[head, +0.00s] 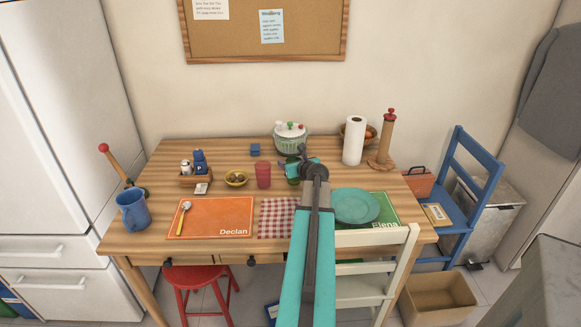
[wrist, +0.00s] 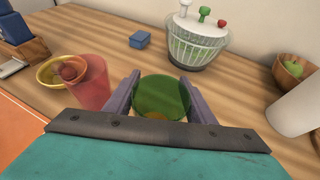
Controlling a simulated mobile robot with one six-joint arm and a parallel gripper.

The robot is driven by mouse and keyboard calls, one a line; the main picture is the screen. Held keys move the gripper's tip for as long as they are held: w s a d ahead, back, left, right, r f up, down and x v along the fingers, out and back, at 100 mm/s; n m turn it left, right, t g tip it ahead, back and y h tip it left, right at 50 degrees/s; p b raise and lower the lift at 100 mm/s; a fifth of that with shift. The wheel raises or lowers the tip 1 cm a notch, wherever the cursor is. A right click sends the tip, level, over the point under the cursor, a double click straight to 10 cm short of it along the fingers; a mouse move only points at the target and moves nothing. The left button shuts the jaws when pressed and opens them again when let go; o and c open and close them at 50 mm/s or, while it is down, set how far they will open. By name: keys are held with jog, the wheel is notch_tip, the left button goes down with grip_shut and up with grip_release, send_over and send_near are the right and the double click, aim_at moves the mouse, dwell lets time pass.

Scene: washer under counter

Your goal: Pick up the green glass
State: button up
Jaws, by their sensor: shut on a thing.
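The green glass (wrist: 160,97) is between the two fingers of my gripper (wrist: 160,100) in the wrist view. The fingers press on its left and right sides. I look down over its rim, and its base is hidden by my gripper's body, so I cannot tell whether it touches the table. In the head view my arm hides most of the green glass (head: 292,172) and my gripper (head: 295,168). A red glass (wrist: 90,84) stands just left of my gripper, also seen in the head view (head: 263,175).
A yellow bowl (head: 236,178) stands left of the red glass. A salad spinner (head: 290,140) and a blue block (head: 255,149) are behind. A paper towel roll (head: 353,140) and a wooden bowl (wrist: 294,80) stand right. A teal plate (head: 356,206) lies nearer the front.

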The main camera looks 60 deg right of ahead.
notch_tip(320, 180, up, 8)
jog(key=shift+r, duration=0.15)
dwell(0.4)
dwell(0.6)
